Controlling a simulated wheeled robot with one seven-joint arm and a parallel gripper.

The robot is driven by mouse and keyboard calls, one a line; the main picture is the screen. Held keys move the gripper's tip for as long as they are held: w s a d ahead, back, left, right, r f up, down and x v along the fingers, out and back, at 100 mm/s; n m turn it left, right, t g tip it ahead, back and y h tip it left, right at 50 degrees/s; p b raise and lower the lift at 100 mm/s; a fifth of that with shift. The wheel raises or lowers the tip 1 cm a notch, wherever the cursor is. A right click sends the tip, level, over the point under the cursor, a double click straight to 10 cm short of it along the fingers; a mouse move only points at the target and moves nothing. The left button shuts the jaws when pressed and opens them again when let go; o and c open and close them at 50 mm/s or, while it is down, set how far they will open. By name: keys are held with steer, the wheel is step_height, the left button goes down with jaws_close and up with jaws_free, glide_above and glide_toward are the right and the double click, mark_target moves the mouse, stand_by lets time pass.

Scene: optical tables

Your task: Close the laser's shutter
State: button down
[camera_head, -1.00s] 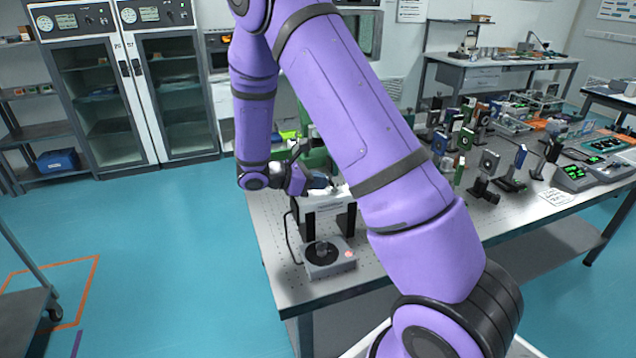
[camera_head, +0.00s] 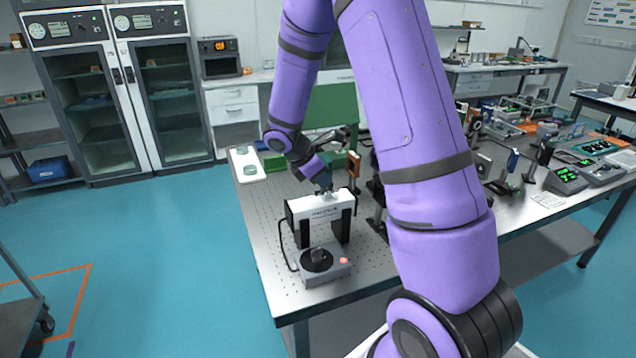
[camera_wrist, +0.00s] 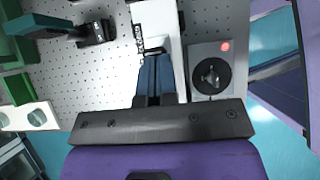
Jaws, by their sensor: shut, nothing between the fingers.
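The laser (camera_head: 304,211) is a white box with dark lettering on black posts near the front left of the optical table. Its white top also shows in the wrist view (camera_wrist: 168,20). My gripper (camera_head: 326,190) points down at the laser's top. In the wrist view, my blue fingers (camera_wrist: 155,57) are together with nothing held, over the white housing. A small dark part (camera_wrist: 153,50) lies at the fingertips; I cannot tell whether they touch it or whether it is the shutter. A grey control box (camera_head: 325,268) with a black knob and red light stands before the laser.
A white plate with round glass pieces (camera_head: 236,158) lies at the table's far left corner, near a green panel (camera_head: 335,105). An orange-brown optic mount (camera_head: 354,163) stands behind the laser. Several more mounts crowd the right. The table's left front strip (camera_head: 262,258) is bare.

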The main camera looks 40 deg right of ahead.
steer(key=shift+d+r+y, duration=0.1)
steer(key=shift+d+y, duration=0.2)
steer(key=shift+y, duration=0.2)
steer(key=shift+a, duration=0.15)
steer(key=shift+r, duration=0.15)
steer(key=shift+r, duration=0.6)
step_height(320, 180, up, 10)
steer(key=a, duration=0.2)
steer(key=shift+w+a+f, duration=0.15)
steer(key=shift+w+a, duration=0.05)
steer(key=shift+w, duration=0.1)
